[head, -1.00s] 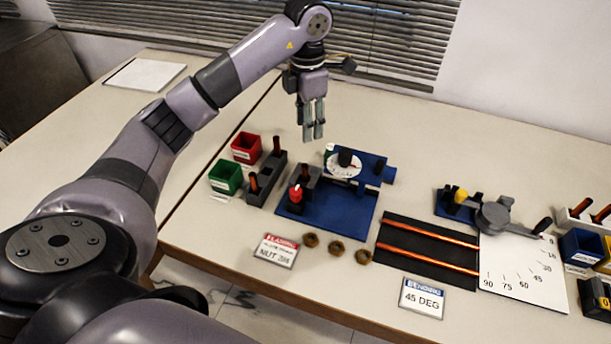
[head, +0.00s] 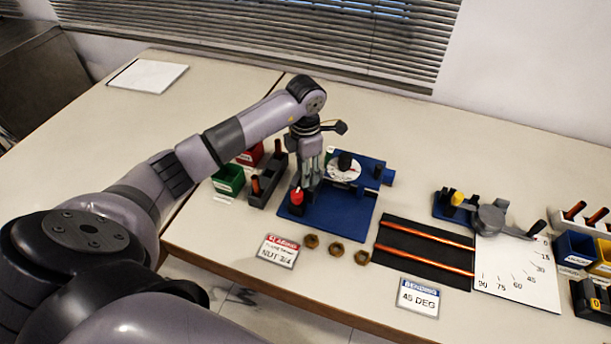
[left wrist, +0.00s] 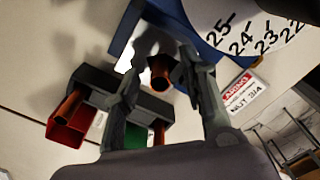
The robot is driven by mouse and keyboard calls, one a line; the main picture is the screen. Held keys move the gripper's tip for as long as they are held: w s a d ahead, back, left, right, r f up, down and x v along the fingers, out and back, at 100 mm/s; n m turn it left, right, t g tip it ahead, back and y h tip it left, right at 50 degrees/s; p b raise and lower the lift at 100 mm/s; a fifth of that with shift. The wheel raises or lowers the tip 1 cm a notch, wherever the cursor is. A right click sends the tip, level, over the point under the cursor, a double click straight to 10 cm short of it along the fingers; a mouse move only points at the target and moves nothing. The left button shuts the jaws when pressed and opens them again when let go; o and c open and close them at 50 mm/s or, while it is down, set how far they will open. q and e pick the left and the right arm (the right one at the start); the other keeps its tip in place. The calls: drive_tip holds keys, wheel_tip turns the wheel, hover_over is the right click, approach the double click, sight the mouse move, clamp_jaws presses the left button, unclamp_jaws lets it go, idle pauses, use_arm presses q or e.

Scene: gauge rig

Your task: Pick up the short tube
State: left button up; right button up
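A short copper tube (left wrist: 160,72) stands between the fingers of my left gripper (left wrist: 166,55) in the left wrist view. The gripper is open, with room beside the tube; I cannot tell whether a finger touches it. In the head view my left gripper (head: 311,178) points down over the grey block at the left of the blue fixture (head: 338,217) and hides the tube there. Two more short copper tubes stand upright in a dark grey rack (head: 268,184) to the left, one near (head: 255,185) and one far (head: 277,147). My right gripper is not in view.
A red-topped part (head: 296,196) and a white dial (head: 343,170) stand close to the gripper. Green (head: 228,180) and red bins lie left. Brass nuts (head: 336,249), long copper tubes (head: 430,238) and a bending tool (head: 490,217) lie right. The table's left is mostly clear.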

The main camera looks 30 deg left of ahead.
use_arm(q)
drive_tip(key=shift+c, duration=0.5)
clamp_jaws()
